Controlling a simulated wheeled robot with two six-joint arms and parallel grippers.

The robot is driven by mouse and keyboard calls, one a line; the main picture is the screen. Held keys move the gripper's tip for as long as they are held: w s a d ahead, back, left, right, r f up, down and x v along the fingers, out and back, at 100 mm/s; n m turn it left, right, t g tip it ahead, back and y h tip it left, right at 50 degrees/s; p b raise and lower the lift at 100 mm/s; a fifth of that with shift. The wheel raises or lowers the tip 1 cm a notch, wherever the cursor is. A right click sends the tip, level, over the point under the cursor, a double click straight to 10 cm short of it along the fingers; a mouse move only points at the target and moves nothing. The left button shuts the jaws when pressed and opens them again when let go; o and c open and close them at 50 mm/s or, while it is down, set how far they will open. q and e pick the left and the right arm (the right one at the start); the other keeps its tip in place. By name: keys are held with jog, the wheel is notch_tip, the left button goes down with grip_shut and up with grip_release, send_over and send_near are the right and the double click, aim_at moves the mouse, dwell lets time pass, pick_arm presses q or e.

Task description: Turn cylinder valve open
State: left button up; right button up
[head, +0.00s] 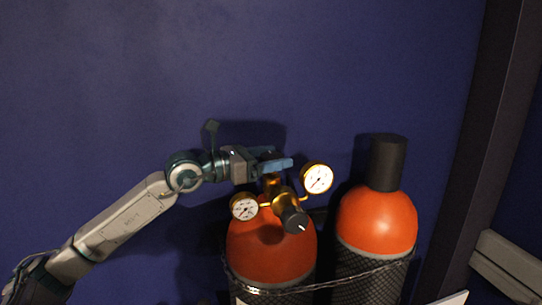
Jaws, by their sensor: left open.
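The left gas cylinder (270,250) has an orange-red shoulder and a dark mesh sleeve. A brass valve and regulator (281,195) sits on its top, with a black knob (295,220) at the front. One round gauge (317,178) is at the upper right and a smaller gauge (244,207) at the lower left. My left gripper (283,162) is open, with blue fingers at the very top of the valve. The fingers and wrist cover the valve's top, so I cannot tell whether they touch it. My right gripper is not in view.
A second orange cylinder (377,222) with a black cap (388,162) stands close on the right. A chain (330,283) runs across both cylinders. A dark blue wall (110,80) is behind, and a dark post (490,130) stands at the right. The space above the cylinders is clear.

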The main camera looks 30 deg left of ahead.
pick_arm(q)
jog(key=c, duration=1)
jog(key=shift+o, duration=0.2)
jog(key=n+t+y+b, duration=0.1)
jog(key=y+b, duration=0.1)
jog(key=b, duration=0.1)
jog(key=shift+f+n, duration=0.15)
jog(key=shift+n, duration=0.25)
jog(key=n+t+y+b, duration=0.1)
jog(key=y, duration=0.1)
jog(key=shift+d+n+y+b, duration=0.1)
jog(key=shift+n+y+b, duration=0.2)
jog(key=shift+y+b, duration=0.1)
jog(key=shift+n+y, duration=0.6)
jog(key=shift+y, duration=0.2)
jog(key=shift+n+t+y+b, duration=0.35)
jog(key=shift+n+y, duration=0.15)
jog(key=shift+y, duration=0.4)
jog(key=shift+n+y, duration=0.3)
jog(key=shift+y, duration=0.2)
